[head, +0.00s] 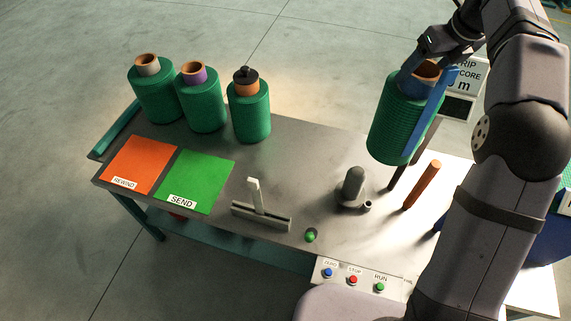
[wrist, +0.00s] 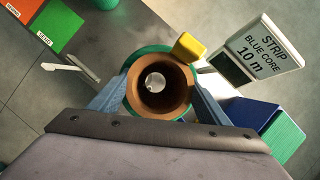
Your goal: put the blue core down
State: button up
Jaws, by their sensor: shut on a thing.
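My gripper (head: 424,76) is shut on the blue core (head: 408,82), which carries a roll of green netting (head: 390,122). The core's brown inside faces up. The roll hangs upright over the right part of the table, apparently clear of the top. In the wrist view the two blue-grey fingers of my gripper (wrist: 158,92) flank the brown core mouth (wrist: 133,92), with green netting around it. Something pale shows through the bore. The roll's underside is hidden in the wrist view.
Three green rolls (head: 203,110) stand at the table's back left, behind the orange REWIND pad (head: 139,160) and green SEND pad (head: 199,175). A grey post (head: 353,184) and a brown rod (head: 424,184) stand below the held roll. A sign (wrist: 258,45) reads STRIP BLUE CORE 10 m.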

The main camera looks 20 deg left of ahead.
jog(key=w+a+f+n, duration=0.1)
jog(key=a+f, duration=0.5)
jog(key=a, duration=0.5)
jog(key=a+f+n+b, duration=0.1)
jog(key=a+f, duration=0.6)
jog(key=a, duration=0.4)
jog(key=w+a+f, duration=0.1)
jog(key=a+f, duration=0.5)
jog(key=a, duration=0.5)
notch_tip(320, 180, down, 10)
jog(key=shift+f+y, duration=0.2)
jog(key=shift+y, duration=0.2)
jog(key=o, duration=1.7)
jog(key=shift+s+f, duration=0.15)
jog(key=shift+f, duration=0.2)
jog(key=shift+c, duration=0.2)
jog(key=o, duration=0.4)
jog(key=shift+s+r, duration=0.1)
